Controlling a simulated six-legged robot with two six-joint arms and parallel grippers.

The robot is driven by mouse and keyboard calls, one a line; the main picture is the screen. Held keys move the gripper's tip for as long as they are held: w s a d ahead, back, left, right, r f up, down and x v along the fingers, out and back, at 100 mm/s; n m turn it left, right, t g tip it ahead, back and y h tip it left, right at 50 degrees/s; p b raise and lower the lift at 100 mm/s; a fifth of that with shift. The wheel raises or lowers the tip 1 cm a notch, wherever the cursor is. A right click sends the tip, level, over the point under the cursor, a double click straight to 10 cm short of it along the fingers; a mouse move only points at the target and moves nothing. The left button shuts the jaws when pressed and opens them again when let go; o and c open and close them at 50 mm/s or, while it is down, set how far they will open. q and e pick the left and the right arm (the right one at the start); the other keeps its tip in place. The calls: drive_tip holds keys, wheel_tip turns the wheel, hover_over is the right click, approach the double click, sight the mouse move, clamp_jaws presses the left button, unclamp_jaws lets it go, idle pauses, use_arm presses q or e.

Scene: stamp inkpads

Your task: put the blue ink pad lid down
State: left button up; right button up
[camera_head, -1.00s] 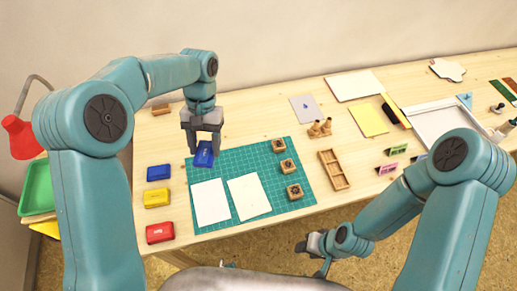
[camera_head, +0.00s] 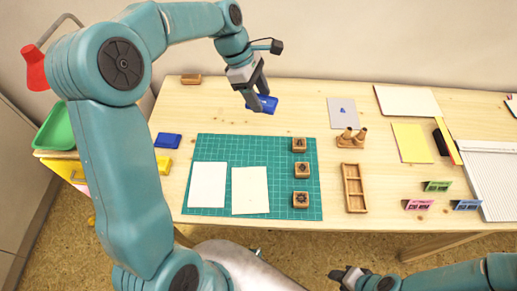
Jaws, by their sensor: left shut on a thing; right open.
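The blue ink pad lid (camera_head: 268,104) is at the back of the table, just beyond the green mat's far edge. My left gripper (camera_head: 254,98) is shut on it from above and covers part of it. The lid is at or close to the tabletop; I cannot tell whether it touches. The blue ink pad (camera_head: 168,140) sits on the wood left of the mat. My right gripper (camera_head: 346,274) is open and empty at the bottom, in front of the table's front edge.
The green cutting mat (camera_head: 225,148) bears two white sheets and several wooden stamps. A yellow pad (camera_head: 165,166) is partly hidden behind my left arm. A wooden block (camera_head: 191,79) lies at the back left. Bare wood surrounds the lid.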

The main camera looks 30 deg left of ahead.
use_arm(q)
drive_tip(key=a+n+t, duration=0.1)
drive_tip(key=n, duration=0.1)
drive_tip(key=shift+a+n+y, duration=0.3)
drive_tip(key=shift+a+n, duration=0.1)
drive_tip(key=b, duration=0.1)
hover_over(257, 143)
drive_tip(key=a, duration=0.1)
drive_tip(key=f, duration=1.5)
drive_tip(key=shift+s, duration=0.4)
wheel_tip(257, 143, down, 5)
use_arm(e)
drive_tip(key=shift+d+x, duration=0.25)
drive_tip(key=shift+x, duration=0.9)
drive_tip(key=shift+s, duration=0.15)
